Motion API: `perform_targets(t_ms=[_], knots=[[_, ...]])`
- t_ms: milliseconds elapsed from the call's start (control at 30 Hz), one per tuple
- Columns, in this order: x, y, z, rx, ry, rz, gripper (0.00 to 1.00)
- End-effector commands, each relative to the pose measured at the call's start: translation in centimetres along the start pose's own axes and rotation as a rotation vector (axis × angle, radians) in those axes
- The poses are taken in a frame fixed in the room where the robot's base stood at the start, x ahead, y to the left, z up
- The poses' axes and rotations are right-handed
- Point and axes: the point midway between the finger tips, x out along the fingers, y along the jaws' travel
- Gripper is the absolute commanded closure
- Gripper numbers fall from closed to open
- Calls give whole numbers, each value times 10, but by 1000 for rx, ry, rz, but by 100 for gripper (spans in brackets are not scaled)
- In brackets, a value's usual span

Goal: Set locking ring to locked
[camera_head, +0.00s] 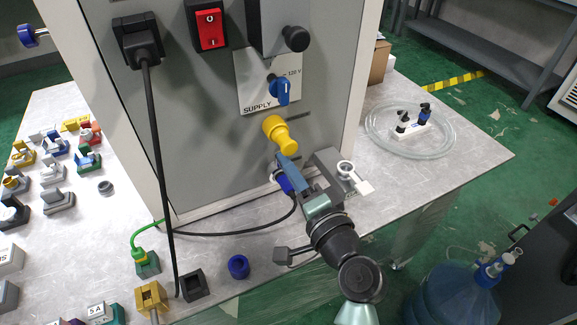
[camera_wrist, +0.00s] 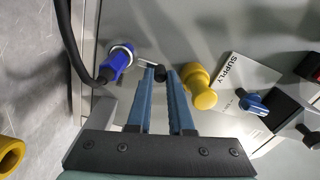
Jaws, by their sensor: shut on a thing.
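The locking ring (camera_wrist: 127,50) is a pale metal ring around a blue plug (camera_wrist: 115,65) on the grey machine panel, at the upper left in the wrist view. A thin lever runs right from the ring and ends in a small black knob (camera_wrist: 160,74). My gripper (camera_wrist: 161,75) has its blue fingers shut on this knob. In the head view, my gripper (camera_head: 281,160) is at the panel's lower part, just above the blue plug (camera_head: 285,184). The ring and knob are mostly hidden there by the fingers. I cannot read any lock marking.
A yellow plug (camera_head: 278,134) sticks out of the panel close beside my fingers. A blue SUPPLY switch (camera_head: 281,91) and a red rocker switch (camera_head: 209,30) are above. A black cable (camera_head: 240,234) runs from the blue plug. Loose parts crowd the table (camera_head: 110,215) at left.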

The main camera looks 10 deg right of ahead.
Motion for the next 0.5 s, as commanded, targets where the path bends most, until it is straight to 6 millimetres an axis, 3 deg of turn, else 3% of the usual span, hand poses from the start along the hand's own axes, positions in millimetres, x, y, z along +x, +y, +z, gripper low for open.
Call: perform_targets(t_ms=[33,67,200,500], knots=[[0,0,-2,0,4,0,100],[0,0,-2,0,4,0,77],[0,0,-1,0,3,0,52],[-1,0,0,-1,1,0,51]])
